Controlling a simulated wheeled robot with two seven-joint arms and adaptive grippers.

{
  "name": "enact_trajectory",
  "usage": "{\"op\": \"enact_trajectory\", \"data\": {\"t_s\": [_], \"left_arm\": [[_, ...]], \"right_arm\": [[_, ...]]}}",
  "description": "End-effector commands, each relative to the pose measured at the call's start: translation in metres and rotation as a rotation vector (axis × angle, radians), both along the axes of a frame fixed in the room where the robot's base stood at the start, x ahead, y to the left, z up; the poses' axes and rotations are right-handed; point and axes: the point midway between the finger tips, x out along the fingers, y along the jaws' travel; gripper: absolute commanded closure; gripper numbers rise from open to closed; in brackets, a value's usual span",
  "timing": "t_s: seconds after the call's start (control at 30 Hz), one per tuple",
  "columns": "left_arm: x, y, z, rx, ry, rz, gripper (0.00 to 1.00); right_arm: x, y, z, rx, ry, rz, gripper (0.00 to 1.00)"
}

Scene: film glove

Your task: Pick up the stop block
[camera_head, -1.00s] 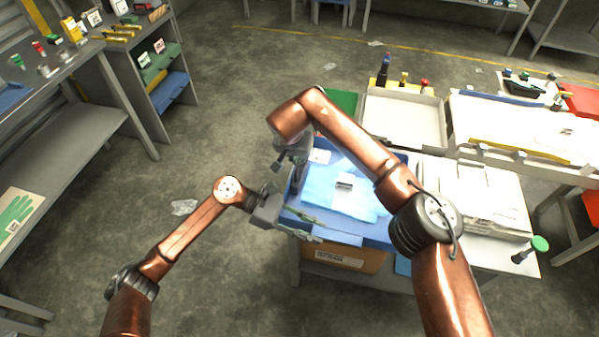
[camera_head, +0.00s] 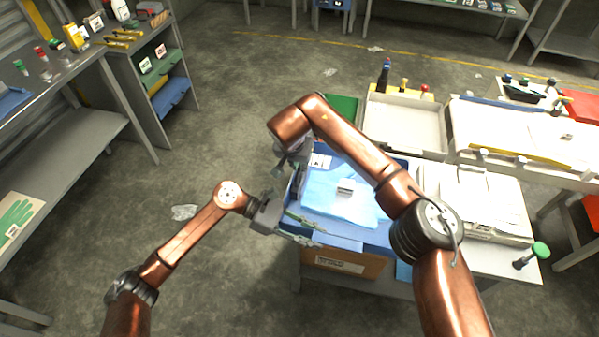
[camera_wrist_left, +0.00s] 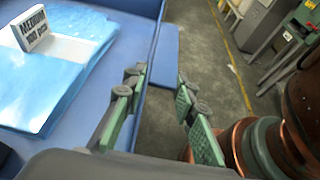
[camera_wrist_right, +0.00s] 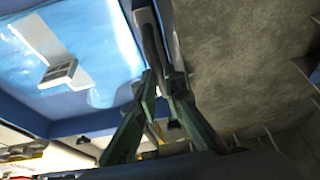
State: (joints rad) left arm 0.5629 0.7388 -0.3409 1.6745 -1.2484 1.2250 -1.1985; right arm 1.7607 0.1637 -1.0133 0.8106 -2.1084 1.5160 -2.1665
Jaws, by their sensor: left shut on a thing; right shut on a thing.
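A small white block (camera_head: 345,186) with dark print lies on light-blue film (camera_head: 335,205) in a blue tray (camera_head: 345,242). The block also shows in the left wrist view (camera_wrist_left: 31,28) and the right wrist view (camera_wrist_right: 60,72). I cannot tell whether it is the stop block. My left gripper (camera_head: 303,230) is shut on the tray's near left edge; its fingers (camera_wrist_left: 160,78) straddle the blue rim. My right gripper (camera_head: 290,165) is shut on the tray's far left edge, partly hidden by its own arm. Both grippers are apart from the white block.
A white tray (camera_head: 405,120) and a stack of white packs (camera_head: 480,195) stand to the right. A grey shelf (camera_head: 60,160) is at the left. The floor between is mostly clear.

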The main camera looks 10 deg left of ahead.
Motion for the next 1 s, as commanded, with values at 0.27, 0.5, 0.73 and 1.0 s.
{"op": "enact_trajectory", "data": {"t_s": [0.27,0.5,0.73,1.0], "left_arm": [[0.0,0.0,0.0,0.001,0.002,0.002,1.0],[0.0,0.0,-0.001,0.001,0.002,0.002,1.0],[0.0,0.0,-0.001,0.002,0.003,0.001,1.0],[0.0,0.0,-0.001,0.002,0.003,0.001,1.0]], "right_arm": [[0.001,0.001,0.033,0.002,-0.007,0.001,1.0],[0.001,0.0,0.075,0.002,-0.006,-0.001,1.0],[0.0,0.0,0.098,0.002,-0.003,0.0,1.0],[0.0,0.0,0.102,0.002,-0.002,0.001,1.0]]}}
